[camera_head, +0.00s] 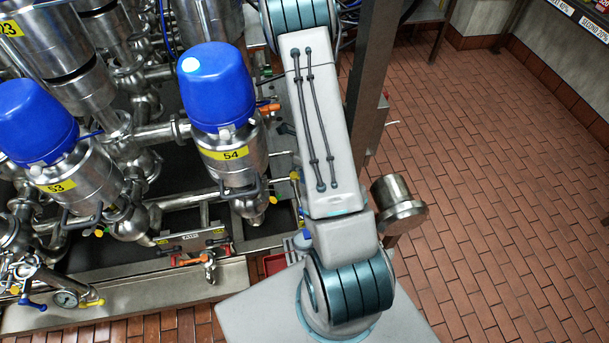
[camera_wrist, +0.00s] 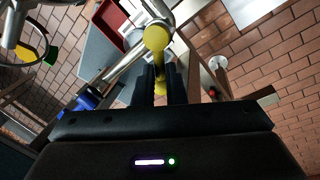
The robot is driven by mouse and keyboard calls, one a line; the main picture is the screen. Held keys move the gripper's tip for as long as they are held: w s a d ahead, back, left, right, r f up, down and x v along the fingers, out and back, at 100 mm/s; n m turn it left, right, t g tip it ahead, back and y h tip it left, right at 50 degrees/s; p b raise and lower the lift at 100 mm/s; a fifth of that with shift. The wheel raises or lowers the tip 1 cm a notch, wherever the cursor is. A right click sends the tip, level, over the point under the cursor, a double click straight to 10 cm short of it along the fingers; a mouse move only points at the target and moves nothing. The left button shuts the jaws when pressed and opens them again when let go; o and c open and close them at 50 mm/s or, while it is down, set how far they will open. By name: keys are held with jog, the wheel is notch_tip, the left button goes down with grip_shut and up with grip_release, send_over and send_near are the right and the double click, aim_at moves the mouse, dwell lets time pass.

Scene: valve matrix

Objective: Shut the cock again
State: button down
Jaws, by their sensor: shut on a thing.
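The cock has a yellow handle (camera_wrist: 157,38) with a rounded end, on a bright metal pipe in the wrist view. My gripper (camera_wrist: 160,80) has its two dark fingers shut on the handle's yellow lever, one finger on each side. The fingers hide part of the lever. In the head view my arm covers the gripper, and I cannot tell there which fitting it holds.
Blue-capped valves 54 (camera_head: 218,85) and 53 (camera_head: 38,122) stand on the left among steel pipes. A steel post (camera_head: 371,80) rises beside my arm. A red bin (camera_wrist: 112,17) lies near the cock. The brick floor (camera_head: 500,200) at right is clear.

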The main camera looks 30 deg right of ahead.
jog(key=shift+w+d+n+g+h+b, duration=0.2)
jog(key=shift+w+n+b, duration=0.15)
jog(key=shift+n, duration=0.85)
jog(key=shift+w+d+n+g+h+b, duration=0.1)
jog(key=shift+w+d+n+h+b, duration=0.2)
jog(key=shift+n, duration=0.9)
jog(key=shift+w+n+g+h+b, duration=0.1)
jog(key=shift+w+n+b, duration=0.3)
jog(key=shift+n, duration=0.8)
jog(key=c, duration=1.5)
grip_release()
jog(key=r, duration=0.4)
jog(key=w+r, duration=0.1)
jog(key=r, duration=0.3)
jog(key=w+r+b, duration=0.1)
jog(key=r, duration=0.3)
jog(key=shift+w+d, duration=0.2)
jog(key=shift+d, duration=0.15)
